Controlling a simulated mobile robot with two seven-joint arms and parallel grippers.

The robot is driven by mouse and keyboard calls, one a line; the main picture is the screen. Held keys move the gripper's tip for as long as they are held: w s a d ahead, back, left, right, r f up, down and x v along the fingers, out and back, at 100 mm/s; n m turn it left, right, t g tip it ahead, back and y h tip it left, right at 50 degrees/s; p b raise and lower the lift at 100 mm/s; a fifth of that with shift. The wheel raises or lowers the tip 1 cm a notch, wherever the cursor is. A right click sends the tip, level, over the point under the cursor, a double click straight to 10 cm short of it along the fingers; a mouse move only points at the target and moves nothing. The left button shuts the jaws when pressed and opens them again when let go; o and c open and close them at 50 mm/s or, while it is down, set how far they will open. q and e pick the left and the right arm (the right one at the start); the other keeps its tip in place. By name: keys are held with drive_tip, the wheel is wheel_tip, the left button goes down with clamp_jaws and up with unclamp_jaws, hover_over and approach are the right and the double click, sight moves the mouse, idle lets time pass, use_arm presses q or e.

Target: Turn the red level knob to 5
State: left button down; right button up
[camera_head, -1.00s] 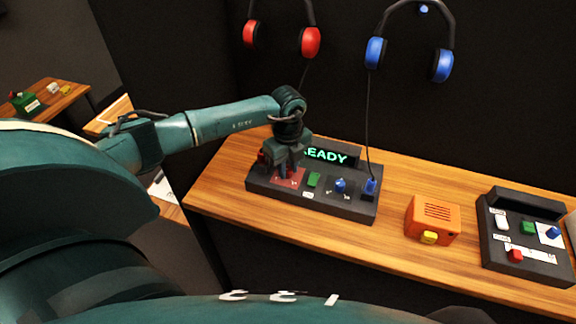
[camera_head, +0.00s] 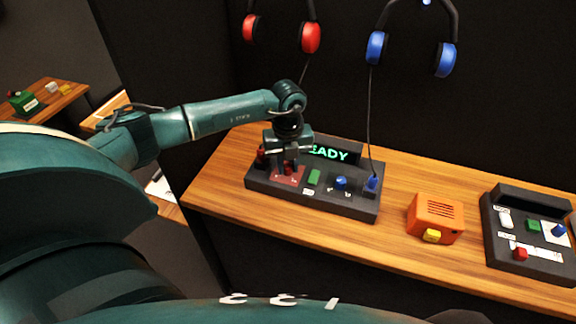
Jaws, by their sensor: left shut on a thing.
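A dark control panel (camera_head: 340,203) stands on the wooden shelf, with a lit display (camera_head: 329,153) partly hidden by my left gripper; the letters "EADY" or part of them show. The red level knob (camera_head: 289,169) sits on a red plate (camera_head: 288,180) at the panel's left part. My left gripper (camera_head: 288,169) points down over the red plate and is shut on the red knob, of which only a little shows between the fingers. The number the knob points at is too small and hidden to read. My right gripper is not in view.
On the panel are a green button (camera_head: 314,177), a blue knob (camera_head: 341,183) and a blue plug (camera_head: 372,182). An orange box (camera_head: 436,214) and a second panel (camera_head: 529,262) stand to the right. Red headphones (camera_head: 310,37) and blue headphones (camera_head: 445,59) hang above.

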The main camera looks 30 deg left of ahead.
use_arm(q)
drive_tip(key=shift+m+b, duration=0.35)
drive_tip(key=shift+m, duration=0.65)
drive_tip(key=shift+m+b, duration=0.4)
drive_tip(key=shift+m, duration=0.5)
drive_tip(key=shift+m+b, duration=0.45)
drive_tip(key=shift+m, duration=0.45)
drive_tip(key=m+b, duration=0.1)
drive_tip(key=m, duration=0.2)
drive_tip(key=shift+m+b, duration=0.3)
drive_tip(key=m+b, duration=0.1)
drive_tip(key=m, duration=0.1)
drive_tip(key=shift+m, duration=0.4)
drive_tip(key=m+b, duration=0.2)
drive_tip(key=m, duration=0.1)
drive_tip(key=shift+m, duration=0.3)
drive_tip(key=m+b, duration=0.1)
drive_tip(key=m, duration=0.2)
drive_tip(key=shift+a, duration=0.1)
drive_tip(key=shift+m+b, duration=0.45)
drive_tip(key=shift+m, duration=0.65)
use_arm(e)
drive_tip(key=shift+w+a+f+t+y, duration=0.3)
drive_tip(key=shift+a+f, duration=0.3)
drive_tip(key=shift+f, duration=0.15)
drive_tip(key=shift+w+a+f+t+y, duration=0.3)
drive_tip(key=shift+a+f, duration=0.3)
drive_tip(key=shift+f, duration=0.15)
use_arm(q)
drive_tip(key=shift+r, duration=0.1)
